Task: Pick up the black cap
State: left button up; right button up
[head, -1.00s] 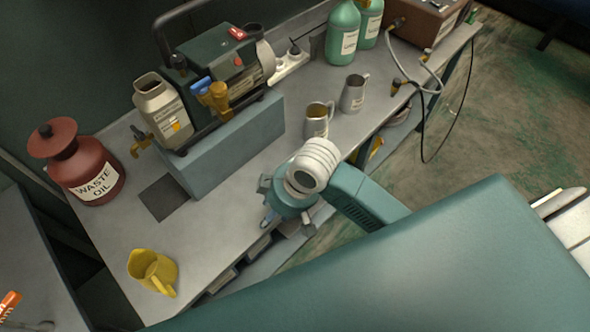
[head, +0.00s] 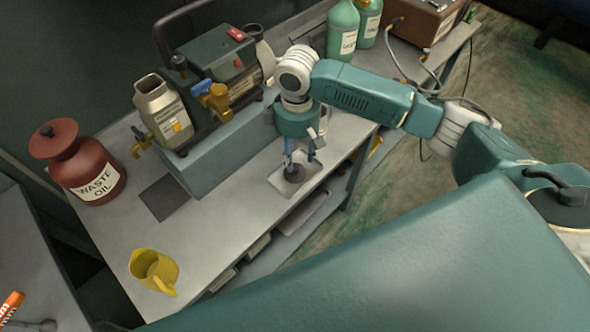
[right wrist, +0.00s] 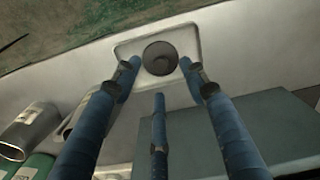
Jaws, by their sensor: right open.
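The black cap (head: 294,173) is a dark round piece in a shallow light tray (head: 311,181) on the bench, near its front edge. In the right wrist view the cap (right wrist: 160,58) shows as a dark disc with a smaller round top, inside the tray (right wrist: 124,50). My right gripper (head: 299,160) points down right above the cap. Its blue fingers (right wrist: 158,75) are spread open, two to the sides of the cap and one below it in the right wrist view. I cannot tell whether they touch it. My left gripper is not in view.
The vacuum pump (head: 219,60) stands on a grey-blue block (head: 218,150) left of my gripper. A red waste oil can (head: 90,172) and a yellow jug (head: 153,269) stand farther left.

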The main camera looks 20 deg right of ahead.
aim_at(295, 167)
jog(key=f, duration=0.2)
jog(key=f+p, duration=0.1)
jog(key=f, duration=0.3)
jog(key=shift+w+f+p, duration=0.2)
jog(key=shift+w+p, duration=0.1)
jog(key=shift+p, duration=0.05)
jog(key=shift+a, duration=0.1)
jog(key=shift+c, duration=0.5)
grip_shut()
